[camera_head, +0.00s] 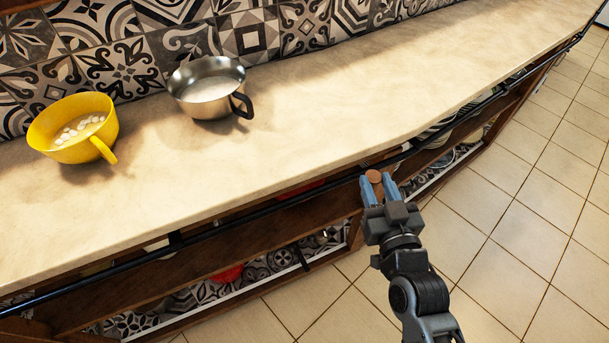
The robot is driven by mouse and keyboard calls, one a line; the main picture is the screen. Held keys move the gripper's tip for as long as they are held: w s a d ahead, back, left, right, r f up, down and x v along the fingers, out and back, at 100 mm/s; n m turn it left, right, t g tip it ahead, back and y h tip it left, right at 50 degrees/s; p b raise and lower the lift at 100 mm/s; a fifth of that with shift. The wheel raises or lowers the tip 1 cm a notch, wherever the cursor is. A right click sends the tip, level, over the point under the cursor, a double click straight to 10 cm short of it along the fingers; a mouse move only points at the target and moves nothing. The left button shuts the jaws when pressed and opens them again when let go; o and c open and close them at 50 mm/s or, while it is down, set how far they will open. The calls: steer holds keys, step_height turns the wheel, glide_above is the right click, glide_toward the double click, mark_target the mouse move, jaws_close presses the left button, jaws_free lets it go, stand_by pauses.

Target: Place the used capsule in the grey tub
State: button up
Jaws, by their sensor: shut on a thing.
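My gripper (377,183) is at the front edge of the counter, beside the black rail, with its two blue fingers shut on a small round brown thing, which looks like the used capsule (374,176). Only the capsule's top shows between the fingertips. I see no plain grey tub.
A yellow cup (84,145) with white pieces inside stands at the counter's left. The counter top (300,130) is clear between the metal vessel and my gripper. A black rail (260,213) runs along its front edge. Open shelves below hold red things and plates, partly hidden.

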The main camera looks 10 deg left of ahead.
steer(key=s+a+r+n+g+y+b, duration=0.1)
steer(key=s+a+r+n+g+y, duration=0.25)
steer(key=a+r, duration=0.55)
steer(key=s+a+r+n+g+y+b, duration=0.25)
steer(key=s+a+r+y, duration=0.35)
steer(key=a, duration=0.5)
steer(key=n+p, duration=0.1)
steer(key=p, duration=0.3)
glide_above(197, 213)
steer(key=shift+h, duration=0.35)
step_height(197, 213, down, 6)
steer(key=shift+r, duration=0.1)
steer(key=shift+f+b, duration=0.3)
steer(key=shift+f, duration=1.8)
